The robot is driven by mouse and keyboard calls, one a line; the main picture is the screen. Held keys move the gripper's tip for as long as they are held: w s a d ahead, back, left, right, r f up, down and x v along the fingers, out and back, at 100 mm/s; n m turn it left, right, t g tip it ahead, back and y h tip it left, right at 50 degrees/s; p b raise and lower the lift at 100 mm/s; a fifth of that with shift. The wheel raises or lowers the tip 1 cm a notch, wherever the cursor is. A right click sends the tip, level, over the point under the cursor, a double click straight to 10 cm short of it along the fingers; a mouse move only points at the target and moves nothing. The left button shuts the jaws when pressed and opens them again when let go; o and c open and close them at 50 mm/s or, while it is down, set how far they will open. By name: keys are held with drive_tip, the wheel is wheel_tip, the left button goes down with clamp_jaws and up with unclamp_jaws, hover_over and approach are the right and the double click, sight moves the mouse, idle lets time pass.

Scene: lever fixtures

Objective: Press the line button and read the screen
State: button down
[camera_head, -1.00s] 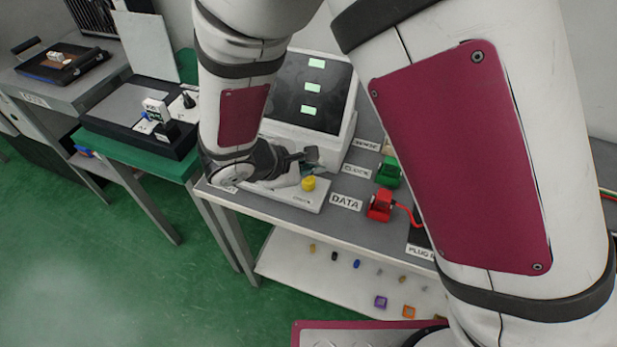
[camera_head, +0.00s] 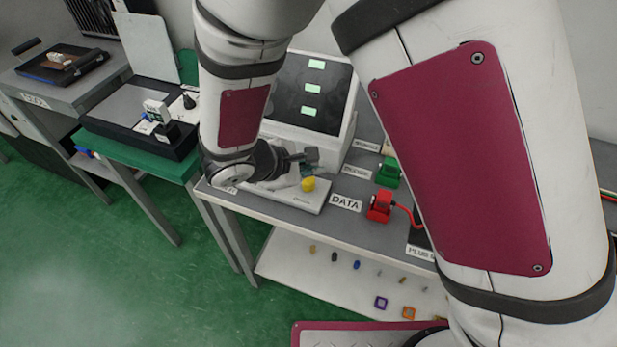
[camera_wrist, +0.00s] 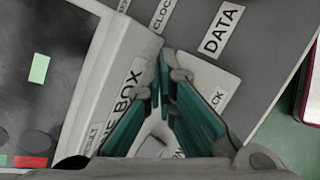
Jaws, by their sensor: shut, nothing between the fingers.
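A yellow button (camera_head: 309,184) sits on a low white panel (camera_head: 300,200) at the front edge of the grey bench. Behind it stands a white box with a dark sloped screen (camera_head: 327,69) showing several small green lit patches; no readable text shows on them. My gripper (camera_head: 309,157) is over the panel, just behind and left of the button in the head view. In the wrist view its teal fingers (camera_wrist: 164,75) are shut and empty, beside the white box lettered "NE BOX" (camera_wrist: 122,95). Whether the fingertips touch anything cannot be told. The button does not show in the wrist view.
A DATA label (camera_head: 346,203), a red connector (camera_head: 380,205) with a red cable and a green connector (camera_head: 388,173) lie to the right on the bench. A lower shelf (camera_head: 300,273) holds several small coloured pieces. A green table (camera_head: 150,160) stands to the left.

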sight(311, 181)
drive_tip(key=shift+f, duration=0.15)
drive_tip(key=shift+f+b, duration=0.3)
drive_tip(key=shift+b, duration=0.2)
drive_tip(key=shift+f+b, duration=0.55)
idle(1.1)
drive_tip(key=shift+r, duration=0.1)
drive_tip(key=shift+r+p, duration=0.6)
drive_tip(key=shift+r, duration=0.35)
drive_tip(key=shift+r+p, duration=1.55)
drive_tip(key=shift+r, duration=1)
drive_tip(key=shift+f, duration=0.1)
